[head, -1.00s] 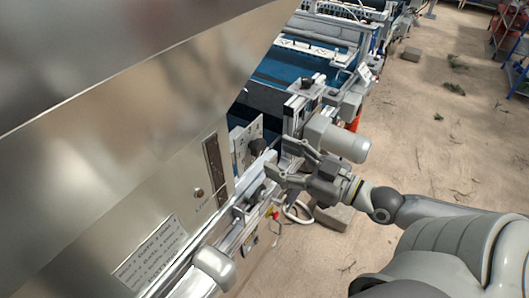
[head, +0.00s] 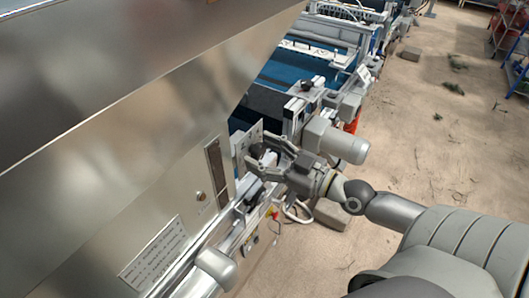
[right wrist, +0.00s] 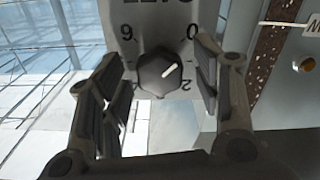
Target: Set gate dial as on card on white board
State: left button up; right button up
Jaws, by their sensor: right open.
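The gate dial (right wrist: 158,76) is a dark round knob with a white pointer line on a grey plate (right wrist: 150,18). In the right wrist view its pointer is tilted to the upper right, below and left of the 0; other numerals stand around it. In the head view the dial plate (head: 241,143) stands at the steel panel's right edge, its knob largely covered by my gripper. My right gripper (head: 262,155) is open, its fingers on either side of the knob; contact cannot be told. It also shows in the right wrist view (right wrist: 160,70). I cannot identify a card on a white board.
A large steel panel (head: 110,160) fills the left. It carries a printed label plate (head: 152,256), too small to read, and a round button (head: 199,196). A grey motor housing (head: 335,141) stands just right of my gripper. The floor at right is largely clear.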

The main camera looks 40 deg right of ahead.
jog(key=c, duration=1)
jog(key=shift+m, duration=0.4)
jog(key=shift+c, duration=0.2)
jog(key=m+p, duration=0.1)
jog(key=m, duration=0.3)
jog(key=m+p, duration=0.1)
jog(key=m, duration=0.3)
jog(key=shift+p, duration=0.35)
jog(key=m+p, duration=0.1)
jog(key=m, duration=0.4)
jog(key=shift+m, duration=1.9)
